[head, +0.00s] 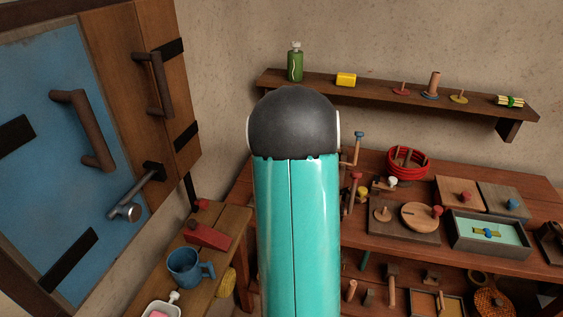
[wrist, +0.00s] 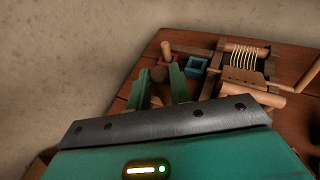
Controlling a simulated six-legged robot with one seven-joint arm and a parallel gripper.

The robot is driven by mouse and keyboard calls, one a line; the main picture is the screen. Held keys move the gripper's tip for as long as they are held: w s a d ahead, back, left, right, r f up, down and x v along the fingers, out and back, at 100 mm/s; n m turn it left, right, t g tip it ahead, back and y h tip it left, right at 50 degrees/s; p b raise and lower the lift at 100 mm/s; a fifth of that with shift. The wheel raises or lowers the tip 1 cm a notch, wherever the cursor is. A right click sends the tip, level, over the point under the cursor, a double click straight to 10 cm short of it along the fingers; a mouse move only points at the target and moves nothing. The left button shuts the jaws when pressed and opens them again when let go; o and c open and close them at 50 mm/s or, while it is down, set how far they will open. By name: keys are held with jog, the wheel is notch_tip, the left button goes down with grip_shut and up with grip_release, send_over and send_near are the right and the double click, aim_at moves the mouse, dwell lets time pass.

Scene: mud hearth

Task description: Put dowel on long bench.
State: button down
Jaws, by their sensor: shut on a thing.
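My gripper (wrist: 160,92) shows in the wrist view as two green fingers above a wooden bench top. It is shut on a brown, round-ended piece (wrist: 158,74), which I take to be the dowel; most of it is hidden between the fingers. In the head view my own arm hides the gripper and the dowel. A wide wooden bench (head: 547,184) stands along the wall at the right, and a smaller wooden bench (head: 185,275) is at the lower left. I cannot tell for certain which is the long bench. A wooden bench top (wrist: 202,47) lies below the gripper in the wrist view.
On the wrist-view bench are a blue square frame (wrist: 196,66), an upright wooden peg (wrist: 166,50) and a wound wooden device (wrist: 245,62). A blue mug (head: 187,268) stands on the left bench. A wall shelf (head: 380,93) is above.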

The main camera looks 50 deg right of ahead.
jog(key=w+d+f, duration=0.2)
jog(key=f, duration=0.1)
jog(key=w+d+f, duration=0.2)
jog(key=w+f, duration=0.1)
jog(key=f, duration=0.1)
jog(key=w+d+f, duration=0.2)
jog(key=f, duration=0.2)
jog(key=shift+w+d, duration=0.2)
jog(key=shift+d, duration=0.05)
jog(key=shift+f, duration=0.2)
jog(key=c, duration=1.3)
grip_release()
jog(key=shift+o, duration=0.2)
jog(key=shift+s+a+r, duration=0.15)
jog(key=shift+s+r, duration=0.05)
jog(key=shift+r, duration=0.05)
jog(key=v, duration=1.1)
jog(key=shift+s, duration=0.2)
jog(key=shift+a+r, duration=0.1)
